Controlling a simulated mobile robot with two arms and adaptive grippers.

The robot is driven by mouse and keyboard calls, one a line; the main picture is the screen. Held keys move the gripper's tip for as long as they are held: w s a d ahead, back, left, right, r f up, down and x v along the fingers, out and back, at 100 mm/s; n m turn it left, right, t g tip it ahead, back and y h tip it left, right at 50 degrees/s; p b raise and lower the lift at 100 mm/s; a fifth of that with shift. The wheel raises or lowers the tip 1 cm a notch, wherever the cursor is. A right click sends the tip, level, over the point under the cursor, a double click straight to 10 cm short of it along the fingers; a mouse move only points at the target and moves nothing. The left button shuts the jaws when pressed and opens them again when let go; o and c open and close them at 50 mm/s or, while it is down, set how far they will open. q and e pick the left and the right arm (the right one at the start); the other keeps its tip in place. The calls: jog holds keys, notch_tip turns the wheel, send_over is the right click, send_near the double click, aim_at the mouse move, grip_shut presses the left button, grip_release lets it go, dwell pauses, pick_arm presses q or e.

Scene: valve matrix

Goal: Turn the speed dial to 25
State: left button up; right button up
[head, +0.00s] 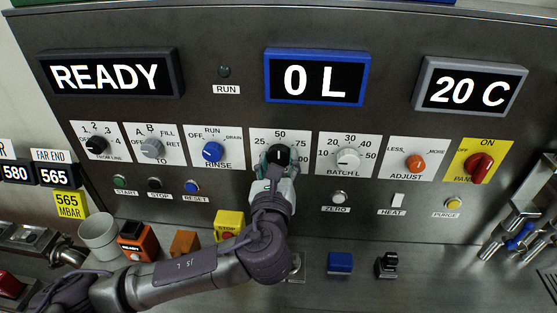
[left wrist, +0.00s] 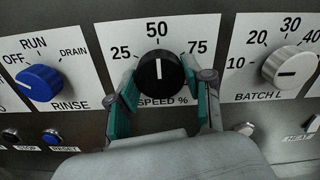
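The speed dial is a black round knob with a white pointer line, seen in the head view (head: 279,155) and in the left wrist view (left wrist: 160,75). Its pointer stands upright at 50; the 25 mark lies up and to the left on its white plate (left wrist: 112,25). My left gripper (head: 277,165) is at the dial, with its teal-padded fingers on either side of the knob in the left wrist view (left wrist: 163,88). I cannot tell whether the pads press on the knob or stand slightly clear. My right gripper is not in view.
The blue rinse knob (head: 212,152) is left of the dial and the white batch knob (head: 347,159) is right of it. Small buttons, such as the zero button (head: 338,198), sit below. A yellow stop box (head: 230,222) stands near my left arm.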

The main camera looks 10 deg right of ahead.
pick_arm(q)
jog(key=shift+c, duration=1)
jog(key=shift+n, duration=0.3)
jog(key=n+b, duration=0.1)
jog(key=n, duration=0.2)
jog(key=shift+f+n, duration=0.1)
jog(key=shift+n, duration=0.3)
jog(key=n, duration=0.3)
jog(key=shift+n, duration=0.3)
jog(key=shift+n+b, duration=0.35)
jog(key=shift+n, duration=1.55)
